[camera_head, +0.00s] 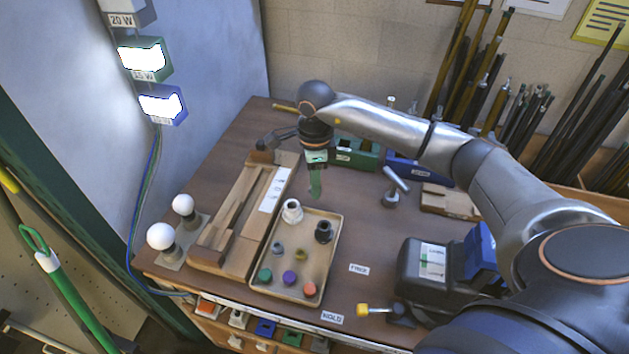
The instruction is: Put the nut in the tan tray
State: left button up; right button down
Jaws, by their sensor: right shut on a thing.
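I cannot tell whether any of these is the nut. My right gripper (315,190) points down above the bench just behind the tray's far edge. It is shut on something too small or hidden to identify. My left gripper is not in view.
The wooden jig (229,246) and two white bulbs (160,236) stand left of the tray. A grey metal tool (394,187) and a black machine (424,262) stand to the right. Green and blue bins line the back. Bench around the label right of the tray is clear.

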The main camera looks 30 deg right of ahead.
aim_at(314, 224)
jog(key=shift+f+b, duration=3.85)
jog(key=shift+f, duration=1.55)
jog(key=shift+s, duration=0.1)
jog(key=shift+s+a+f, duration=0.1)
jog(key=shift+a+f, duration=0.15)
jog(key=c, duration=0.5)
grip_release()
notch_tip(314, 224, up, 13)
jog(key=shift+r+b, duration=0.2)
jog(key=shift+b, duration=0.15)
jog(key=shift+s, duration=0.1)
